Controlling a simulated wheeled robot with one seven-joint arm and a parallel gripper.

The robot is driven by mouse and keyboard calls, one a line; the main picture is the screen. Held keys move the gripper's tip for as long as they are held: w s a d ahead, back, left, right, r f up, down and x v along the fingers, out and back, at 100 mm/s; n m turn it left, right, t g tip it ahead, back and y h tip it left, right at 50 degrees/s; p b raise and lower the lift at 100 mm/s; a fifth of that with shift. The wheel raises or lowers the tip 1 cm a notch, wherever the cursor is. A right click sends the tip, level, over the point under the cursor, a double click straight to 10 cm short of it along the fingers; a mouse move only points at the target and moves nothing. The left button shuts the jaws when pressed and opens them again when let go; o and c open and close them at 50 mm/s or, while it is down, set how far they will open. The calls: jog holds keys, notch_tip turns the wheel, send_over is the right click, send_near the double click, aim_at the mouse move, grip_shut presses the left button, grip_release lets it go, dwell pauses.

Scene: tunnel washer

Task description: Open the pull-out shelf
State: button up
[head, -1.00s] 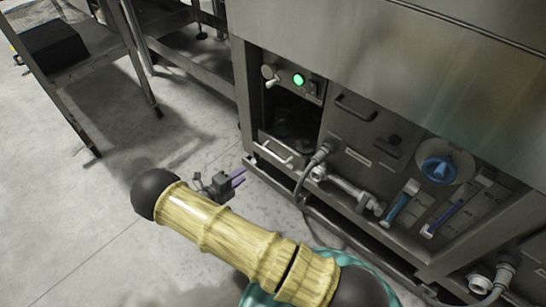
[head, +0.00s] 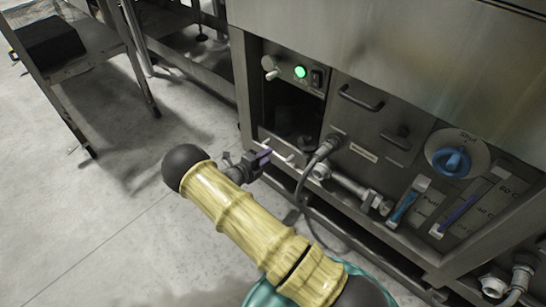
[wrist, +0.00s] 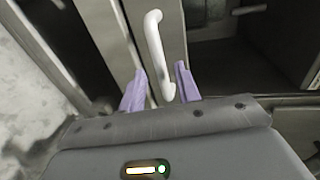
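The pull-out shelf (head: 277,141) sits at the bottom of a dark open compartment in the steel washer. Its pale bar handle (head: 289,157) is partly hidden behind my gripper (head: 266,155) in the head view. In the wrist view, the white handle (wrist: 154,42) stands out from a grey front panel. My gripper (wrist: 158,84) is open, with one purple finger on each side of the handle's near end. I see gaps between both fingers and the bar. Whether the shelf is fully in, I cannot tell.
A green-lit button (head: 300,72) and knobs are above the compartment. A grey hose (head: 304,180), pipes and a blue dial (head: 451,161) are to its right. A metal table (head: 92,60) stands at the left. The floor in front of the table is clear.

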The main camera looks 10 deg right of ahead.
jog(key=b+x, duration=0.1)
jog(key=x, duration=0.3)
jog(key=shift+w+d, duration=0.1)
grip_shut()
